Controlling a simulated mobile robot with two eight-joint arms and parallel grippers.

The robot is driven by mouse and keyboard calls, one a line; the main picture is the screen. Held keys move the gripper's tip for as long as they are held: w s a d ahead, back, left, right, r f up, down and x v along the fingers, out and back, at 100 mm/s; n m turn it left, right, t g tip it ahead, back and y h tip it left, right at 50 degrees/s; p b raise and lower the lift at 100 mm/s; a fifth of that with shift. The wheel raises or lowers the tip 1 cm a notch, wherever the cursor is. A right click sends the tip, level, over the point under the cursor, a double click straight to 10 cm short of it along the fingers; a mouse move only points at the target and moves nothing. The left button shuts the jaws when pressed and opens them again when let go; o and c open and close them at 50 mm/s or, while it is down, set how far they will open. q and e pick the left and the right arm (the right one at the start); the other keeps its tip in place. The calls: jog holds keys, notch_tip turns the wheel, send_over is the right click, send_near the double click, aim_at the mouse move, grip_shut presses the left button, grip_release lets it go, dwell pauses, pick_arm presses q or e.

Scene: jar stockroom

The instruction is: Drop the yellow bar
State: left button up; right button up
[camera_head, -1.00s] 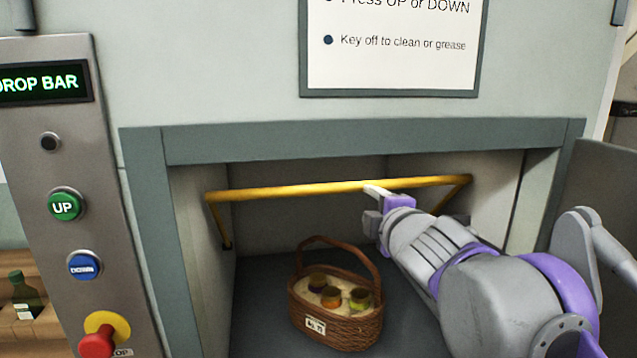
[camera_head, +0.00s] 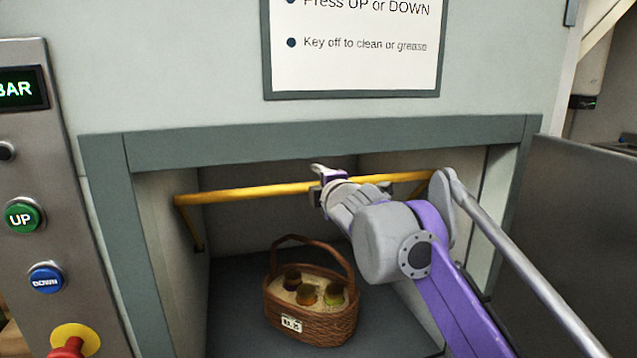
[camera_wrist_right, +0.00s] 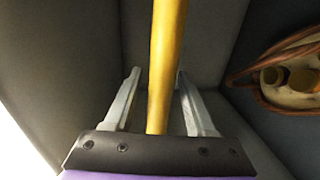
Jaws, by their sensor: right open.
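The yellow bar (camera_head: 250,193) runs across the front of the recessed compartment, near its top, and is raised. In the right wrist view the bar (camera_wrist_right: 167,60) passes between the two fingers of my right gripper (camera_wrist_right: 155,95). The fingers are apart, with a gap on each side of the bar. In the head view my right gripper (camera_head: 318,182) is at the bar's middle. The panel display (camera_head: 17,89) shows "BAR", its left part cut off. My left gripper is not in view.
A wicker basket (camera_head: 312,322) with several jars stands on the compartment floor below the bar. The control panel at left has a green UP button (camera_head: 22,216), a blue DOWN button (camera_head: 46,278) and a red stop knob (camera_head: 68,346). A grey door panel (camera_head: 580,230) stands at right.

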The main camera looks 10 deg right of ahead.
grip_shut()
dwell(1.4)
